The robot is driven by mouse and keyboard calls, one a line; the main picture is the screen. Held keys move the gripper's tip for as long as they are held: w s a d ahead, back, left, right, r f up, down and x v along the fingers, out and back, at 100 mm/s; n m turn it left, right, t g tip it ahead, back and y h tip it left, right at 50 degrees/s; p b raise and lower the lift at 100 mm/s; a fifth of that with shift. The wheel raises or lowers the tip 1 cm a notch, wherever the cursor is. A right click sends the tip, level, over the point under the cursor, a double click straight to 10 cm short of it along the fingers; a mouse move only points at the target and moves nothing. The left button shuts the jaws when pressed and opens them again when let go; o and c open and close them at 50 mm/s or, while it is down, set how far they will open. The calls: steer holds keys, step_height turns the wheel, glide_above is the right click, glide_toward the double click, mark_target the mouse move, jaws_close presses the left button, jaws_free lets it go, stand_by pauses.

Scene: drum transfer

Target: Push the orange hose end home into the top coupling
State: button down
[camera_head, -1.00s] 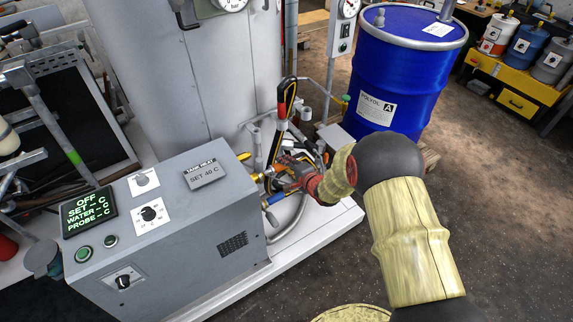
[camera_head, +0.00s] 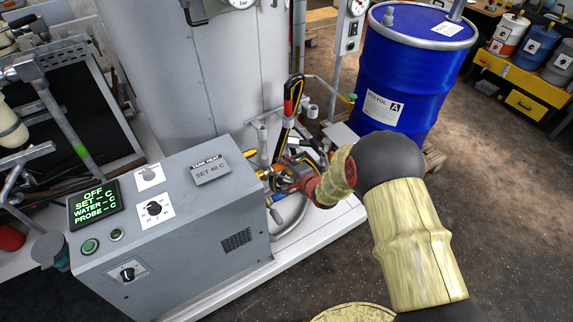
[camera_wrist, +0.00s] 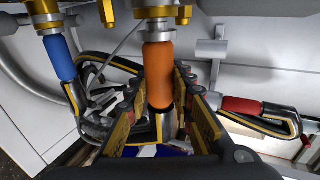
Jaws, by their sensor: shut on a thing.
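The orange hose end (camera_wrist: 159,75) stands upright in the middle of the wrist view, with a pale metal collar at its top. My gripper (camera_wrist: 158,88) is shut on it, one finger on each side. The collar lines up with the brass top coupling (camera_wrist: 158,12) and appears to meet it; how deep it sits I cannot tell. In the head view my gripper (camera_head: 291,173) is beside the grey heater box, close to the brass couplings (camera_head: 263,173). My own wrist partly hides the hose end there.
A blue hose end (camera_wrist: 60,57) sits under another coupling at left. A red hose end (camera_wrist: 242,106) lies at right. Black and yellow hoses (camera_wrist: 100,66) loop close around my fingers. The heater box (camera_head: 180,215) and blue drum (camera_head: 410,75) flank my arm.

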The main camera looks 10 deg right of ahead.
steer(key=shift+s+a, duration=0.2)
steer(key=shift+a, duration=0.5)
steer(key=c, duration=1.5)
jaws_free()
steer(key=shift+o, duration=0.2)
steer(key=shift+s, duration=0.1)
steer(key=v, duration=1.2)
